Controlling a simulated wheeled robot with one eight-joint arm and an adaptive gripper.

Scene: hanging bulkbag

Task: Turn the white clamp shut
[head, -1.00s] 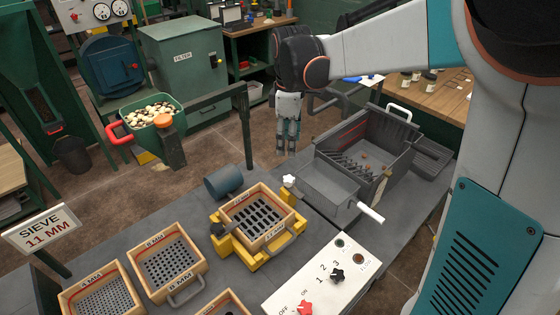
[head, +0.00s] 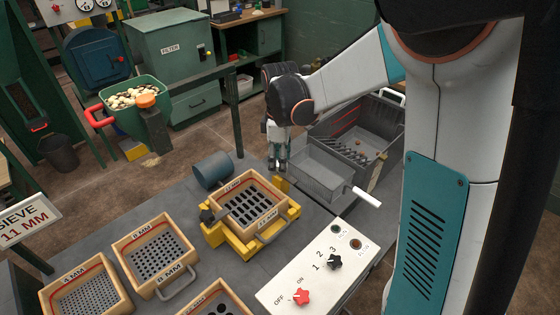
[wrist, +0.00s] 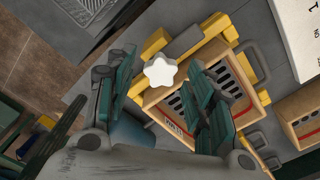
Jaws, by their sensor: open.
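The white clamp (wrist: 160,72) shows as a star-shaped knob in the wrist view, at a corner of the yellow frame (wrist: 155,46). In the head view I cannot make it out; my gripper seems to cover it. My gripper (head: 277,164) points down in the head view, beside the yellow frame and the grey tray. In the wrist view my gripper (wrist: 162,60) has its two fingers apart, one on each side of the knob in the picture. Nothing is held. Whether the fingers touch the knob cannot be told.
The 11 mm sieve (head: 272,225) sits in the yellow frame, with a blue-grey cylinder (head: 211,170) behind it. A grey tray with a white handle (head: 367,197) stands to the right. A white control panel (head: 290,272) with knobs is in front. More sieves (head: 158,232) lie left.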

